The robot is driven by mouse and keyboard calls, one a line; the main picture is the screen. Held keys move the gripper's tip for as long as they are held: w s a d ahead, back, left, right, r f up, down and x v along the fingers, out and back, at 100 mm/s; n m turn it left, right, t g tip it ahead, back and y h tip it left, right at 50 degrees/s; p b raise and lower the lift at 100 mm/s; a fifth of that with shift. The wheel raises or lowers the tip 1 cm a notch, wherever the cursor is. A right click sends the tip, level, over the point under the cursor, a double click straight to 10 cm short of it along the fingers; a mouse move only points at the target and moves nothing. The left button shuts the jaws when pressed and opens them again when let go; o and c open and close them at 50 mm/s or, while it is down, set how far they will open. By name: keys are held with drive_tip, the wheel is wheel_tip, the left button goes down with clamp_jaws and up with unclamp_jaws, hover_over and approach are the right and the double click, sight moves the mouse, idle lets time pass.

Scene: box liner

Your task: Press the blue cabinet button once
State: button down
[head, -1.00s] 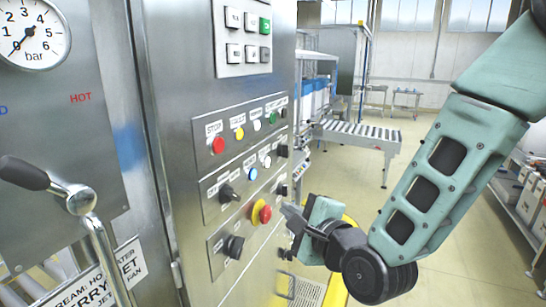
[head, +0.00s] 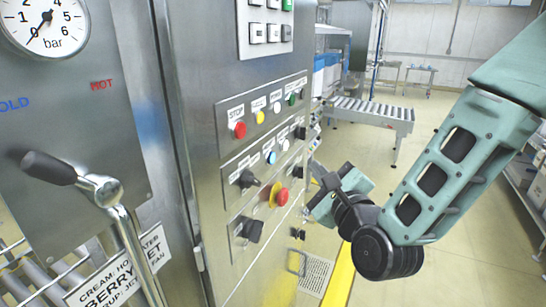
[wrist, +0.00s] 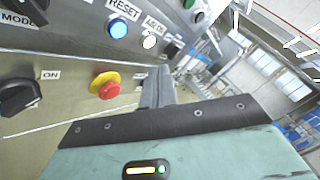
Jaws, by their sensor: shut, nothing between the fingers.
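The blue button (head: 271,157) is a small round button in the second row of the steel cabinet's control panel. It shows larger in the wrist view (wrist: 119,28), under a label reading RESET. My gripper (head: 314,174) is to the right of the panel in the head view, apart from the blue button and slightly lower in the picture. In the wrist view its shut, empty fingers (wrist: 157,88) are beside the red emergency stop and below the blue button. Nothing covers the blue button.
A red emergency stop (head: 281,197) on a yellow collar sits below the blue button. A white button (head: 285,144) is just right of the blue one. A black rotary knob (head: 244,179) is left of it. A lever (head: 75,178) stands at the left.

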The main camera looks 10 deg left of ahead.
drive_tip(key=w+a, duration=0.2)
drive_tip(key=a, duration=0.4)
drive_tip(key=shift+w+a, duration=0.15)
drive_tip(key=shift+a, duration=0.05)
drive_tip(key=shift+a, duration=0.1)
idle(1.8)
drive_tip(key=shift+w+a+b, duration=0.1)
drive_tip(key=shift+a+b, duration=0.2)
drive_tip(key=shift+b, duration=0.15)
drive_tip(key=shift+w+a+b, duration=0.15)
drive_tip(key=shift+a+b, duration=0.15)
drive_tip(key=shift+a, duration=0.05)
idle(0.8)
drive_tip(key=shift+d, duration=0.1)
drive_tip(key=shift+s+d+b, duration=0.3)
drive_tip(key=shift+d+b, duration=0.05)
drive_tip(key=shift+d, duration=0.25)
drive_tip(key=shift+s+d+b, duration=0.2)
drive_tip(key=shift+s+d, duration=0.1)
drive_tip(key=shift+d, duration=0.5)
drive_tip(key=shift+s+d+b, duration=0.15)
drive_tip(key=shift+s+d, duration=0.1)
drive_tip(key=shift+d, duration=0.55)
drive_tip(key=shift+s+d+b, duration=0.2)
drive_tip(key=shift+s+d, duration=0.1)
drive_tip(key=shift+d, duration=0.5)
